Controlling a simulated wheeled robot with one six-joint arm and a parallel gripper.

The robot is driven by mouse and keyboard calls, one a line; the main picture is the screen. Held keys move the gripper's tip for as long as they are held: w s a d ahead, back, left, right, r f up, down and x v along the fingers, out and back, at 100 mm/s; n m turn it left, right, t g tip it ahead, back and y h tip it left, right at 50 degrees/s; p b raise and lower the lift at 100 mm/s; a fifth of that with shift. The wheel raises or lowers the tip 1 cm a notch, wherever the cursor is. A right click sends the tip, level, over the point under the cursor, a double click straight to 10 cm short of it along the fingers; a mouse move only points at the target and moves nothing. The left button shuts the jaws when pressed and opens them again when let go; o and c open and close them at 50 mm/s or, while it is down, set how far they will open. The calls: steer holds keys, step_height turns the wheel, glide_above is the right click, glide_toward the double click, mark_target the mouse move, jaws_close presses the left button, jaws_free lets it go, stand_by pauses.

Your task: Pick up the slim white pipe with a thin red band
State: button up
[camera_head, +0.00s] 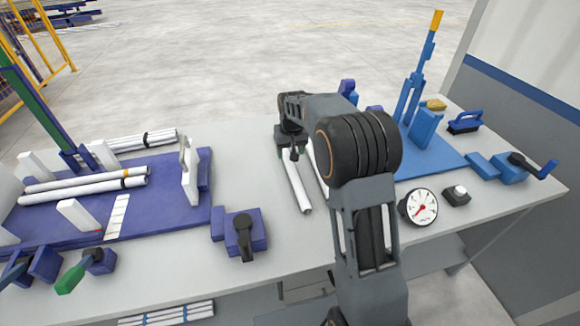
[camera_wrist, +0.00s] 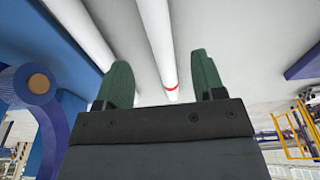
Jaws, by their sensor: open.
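The slim white pipe with a thin red band (camera_wrist: 170,88) runs between my gripper's two fingers in the wrist view, with no clear contact on either side. It appears to be the white pipe (camera_head: 298,187) lying on the table under my gripper in the head view, where its band is hidden. My gripper (camera_wrist: 162,80) is open, and in the head view (camera_head: 293,143) it points down over the far part of that pipe. A thicker white pipe (camera_wrist: 80,28) lies beside it, left in the wrist view; my arm mostly hides it in the head view.
A purple fixture (camera_head: 170,212) on the left bears white pipes, one with a yellow band (camera_head: 127,172). Black-banded pipes (camera_head: 146,141) lie behind it. A blue fixture (camera_head: 440,160) with a tall post stands right. A gauge (camera_head: 419,207) is near the front.

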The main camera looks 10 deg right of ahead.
mark_target(290, 163)
steer(key=shift+w+d+f, duration=0.1)
steer(key=shift+w+f, duration=0.1)
steer(key=shift+f, duration=1)
steer(key=shift+w+a+f, duration=0.1)
steer(key=shift+w+f, duration=0.05)
steer(key=shift+f, duration=1)
steer(key=shift+w+d+f, duration=0.1)
steer(key=shift+w+f, duration=0.1)
steer(key=shift+f, duration=1)
steer(key=c, duration=1)
